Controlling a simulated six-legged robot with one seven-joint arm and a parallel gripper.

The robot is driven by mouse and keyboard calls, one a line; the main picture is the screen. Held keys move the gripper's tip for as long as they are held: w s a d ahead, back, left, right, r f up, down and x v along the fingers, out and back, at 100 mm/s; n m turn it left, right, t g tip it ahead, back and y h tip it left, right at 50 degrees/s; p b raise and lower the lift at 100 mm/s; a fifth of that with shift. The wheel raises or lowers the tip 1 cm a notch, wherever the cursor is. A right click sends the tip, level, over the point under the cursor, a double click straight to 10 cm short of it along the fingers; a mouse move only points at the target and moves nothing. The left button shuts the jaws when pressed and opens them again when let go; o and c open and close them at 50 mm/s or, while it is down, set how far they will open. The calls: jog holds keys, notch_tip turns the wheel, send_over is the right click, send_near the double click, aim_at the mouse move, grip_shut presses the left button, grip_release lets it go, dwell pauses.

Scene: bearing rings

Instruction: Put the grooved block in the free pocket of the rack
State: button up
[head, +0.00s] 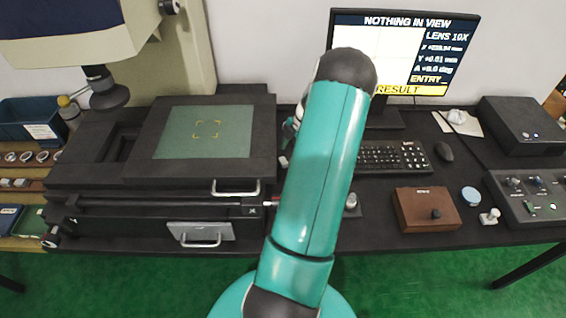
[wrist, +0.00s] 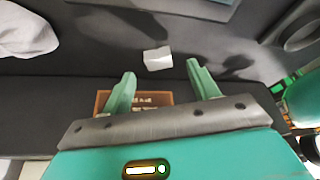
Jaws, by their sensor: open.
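My gripper (wrist: 161,69) is open in the wrist view, its two green fingers apart with nothing between them. A small pale grey block (wrist: 158,58) lies on the dark surface just beyond the fingertips, apart from both. I cannot make out its groove. A brown panel with pale marks (wrist: 152,99) shows between and behind the fingers, partly covered by my gripper; I cannot tell whether it is the rack. In the head view a small pale piece (head: 283,161) lies left of my arm and may be the same block. My arm hides much of the bench middle there.
The measuring stage (head: 160,185) stands left of my arm. A keyboard (head: 392,158), a brown wooden box (head: 428,210) and a control panel (head: 532,193) stand to the right. A wooden tray with several rings (head: 30,170) is at far left. A grey cloth (wrist: 25,32) lies upper left in the wrist view.

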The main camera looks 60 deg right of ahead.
aim_at(283, 161)
jog(key=x, duration=0.3)
jog(key=shift+w+a+f, duration=0.1)
jog(key=shift+w+f, duration=0.15)
jog(key=c, duration=1.2)
jog(key=shift+r, duration=0.5)
notch_tip(283, 161, up, 2)
jog(key=shift+r, duration=0.15)
jog(key=s+a+r, duration=0.8)
jog(key=s+r, duration=0.1)
jog(key=s, duration=0.2)
jog(key=shift+a+r, duration=0.35)
jog(key=shift+a, duration=0.05)
